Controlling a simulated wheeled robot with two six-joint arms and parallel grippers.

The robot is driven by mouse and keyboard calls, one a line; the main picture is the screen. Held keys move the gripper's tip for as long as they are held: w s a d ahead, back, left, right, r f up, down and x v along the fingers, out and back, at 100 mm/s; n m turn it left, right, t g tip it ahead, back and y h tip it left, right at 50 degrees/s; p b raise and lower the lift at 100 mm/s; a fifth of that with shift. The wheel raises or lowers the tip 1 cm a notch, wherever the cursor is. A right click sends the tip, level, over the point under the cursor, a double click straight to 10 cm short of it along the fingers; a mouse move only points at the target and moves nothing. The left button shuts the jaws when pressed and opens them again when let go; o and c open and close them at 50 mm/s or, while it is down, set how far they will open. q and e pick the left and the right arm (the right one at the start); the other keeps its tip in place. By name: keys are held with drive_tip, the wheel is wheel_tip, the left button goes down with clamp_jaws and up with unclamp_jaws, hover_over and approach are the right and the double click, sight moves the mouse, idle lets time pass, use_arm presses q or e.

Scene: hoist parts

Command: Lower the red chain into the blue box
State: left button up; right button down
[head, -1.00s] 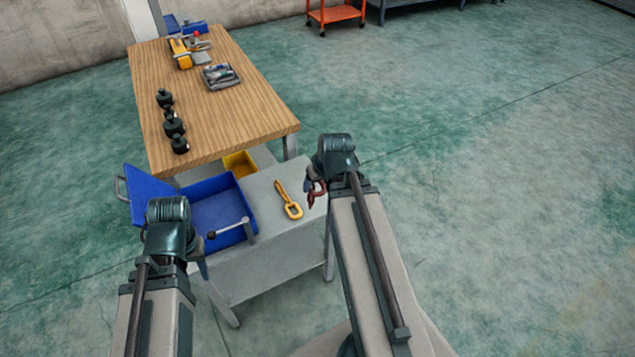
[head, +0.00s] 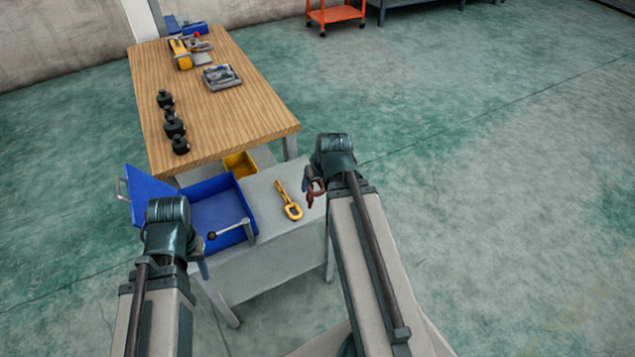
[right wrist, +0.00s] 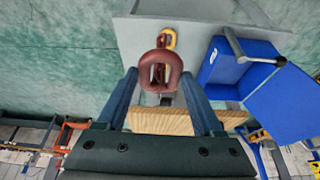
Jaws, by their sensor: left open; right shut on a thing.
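A yellow hook piece (head: 290,205) lies on the grey stand (head: 270,245) between box and chain. A grey lever with a black knob (head: 211,235) is at the box's front edge. A wooden table (head: 225,120) with black weights (head: 172,126) stands behind. Floor at right is clear.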

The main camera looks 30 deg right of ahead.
drive_tip(key=w+a, duration=1.1)
drive_tip(key=a, duration=0.4)
drive_tip(key=w+a, duration=1.1)
drive_tip(key=a, duration=0.5)
drive_tip(key=shift+r, duration=0.15)
drive_tip(key=shift+f, duration=0.2)
idle(1.2)
